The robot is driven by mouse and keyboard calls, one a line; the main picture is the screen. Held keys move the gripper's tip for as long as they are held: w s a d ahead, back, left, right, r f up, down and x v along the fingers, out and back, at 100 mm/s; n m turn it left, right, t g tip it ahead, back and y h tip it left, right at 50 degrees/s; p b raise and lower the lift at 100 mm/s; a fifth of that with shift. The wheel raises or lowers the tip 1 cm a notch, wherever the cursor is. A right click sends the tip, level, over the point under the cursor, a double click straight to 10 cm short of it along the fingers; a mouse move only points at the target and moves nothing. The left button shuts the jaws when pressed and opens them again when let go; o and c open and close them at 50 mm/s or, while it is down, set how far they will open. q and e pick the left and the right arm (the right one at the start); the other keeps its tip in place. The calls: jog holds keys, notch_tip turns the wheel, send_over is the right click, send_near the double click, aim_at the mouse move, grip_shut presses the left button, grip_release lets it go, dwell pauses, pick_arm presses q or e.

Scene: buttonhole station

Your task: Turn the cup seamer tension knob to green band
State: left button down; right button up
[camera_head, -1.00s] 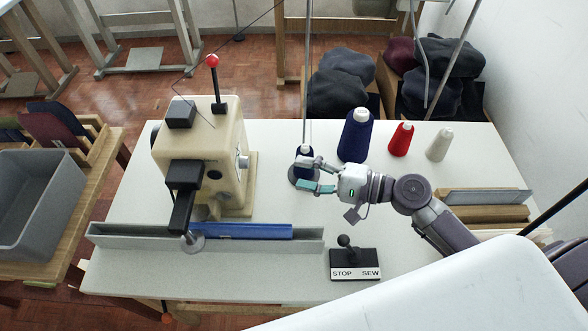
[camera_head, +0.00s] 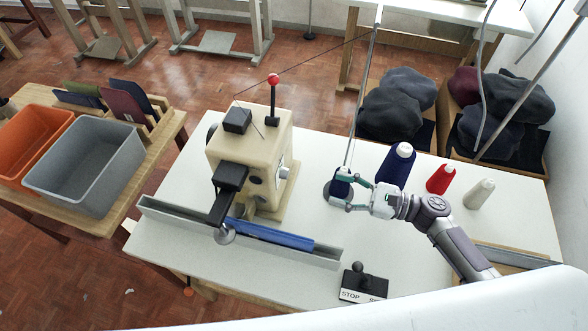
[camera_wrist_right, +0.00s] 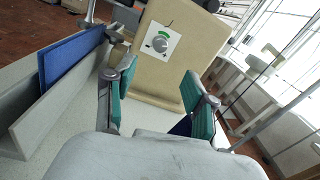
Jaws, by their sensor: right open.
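The tension knob (camera_wrist_right: 160,43) is a round grey knob on a white square dial plate, on the side of the beige cup seamer (camera_wrist_right: 185,70). A green band (camera_wrist_right: 164,35) shows along the top of the dial; dark marks sit lower. I cannot tell where the knob points. In the head view the knob (camera_head: 284,172) is on the machine's right side, seen edge-on. My right gripper (camera_head: 349,194) is open and empty to the right of the knob, apart from it. In the wrist view the gap between its teal fingertips (camera_wrist_right: 158,80) faces the dial. My left gripper is not in view.
A small blue cone on a stand (camera_head: 339,188) is right by my right fingers. A large blue cone (camera_head: 393,167), a red one (camera_head: 440,180) and a cream one (camera_head: 480,193) stand behind. The STOP/SEW lever box (camera_head: 363,284) and a grey rail (camera_head: 328,257) lie in front.

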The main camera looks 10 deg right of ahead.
aim_at(288, 174)
jog(key=p+x, duration=0.2)
jog(key=x, duration=0.9)
jog(key=shift+w+a+r+p, duration=0.1)
jog(key=shift+p, duration=0.25)
jog(key=shift+w+a, duration=0.25)
jog(key=shift+a, duration=0.15)
grip_shut()
jog(key=shift+f+n+b, duration=0.1)
jog(key=shift+n+b, duration=1.75)
jog(key=shift+b, duration=0.5)
jog(key=shift+f+n+b, duration=0.15)
jog(key=shift+n+b, duration=1.7)
jog(key=shift+b, duration=0.5)
